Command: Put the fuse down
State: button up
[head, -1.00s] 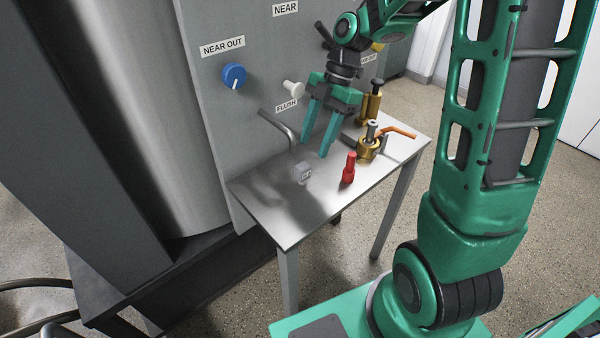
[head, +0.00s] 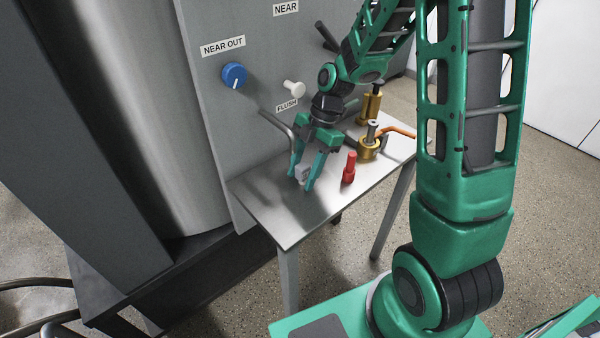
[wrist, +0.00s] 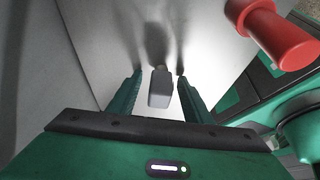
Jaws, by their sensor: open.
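A small grey block (head: 302,172), which I take for the fuse, is on the steel table (head: 290,222). My gripper (head: 301,182) points down over it, with one finger on each side of the block. In the wrist view the block (wrist: 159,88) shows between the two fingers of my gripper (wrist: 159,73), with a gap on both sides. The jaws are open. The fingers partly hide the block in the head view.
A red handled piece (head: 349,168) stands just right of the gripper; it also shows in the wrist view (wrist: 275,35). A brass valve with an orange lever (head: 369,148) stands behind it. The panel has a blue knob (head: 234,75). The table's front part is clear.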

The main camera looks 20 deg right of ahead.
grip_shut()
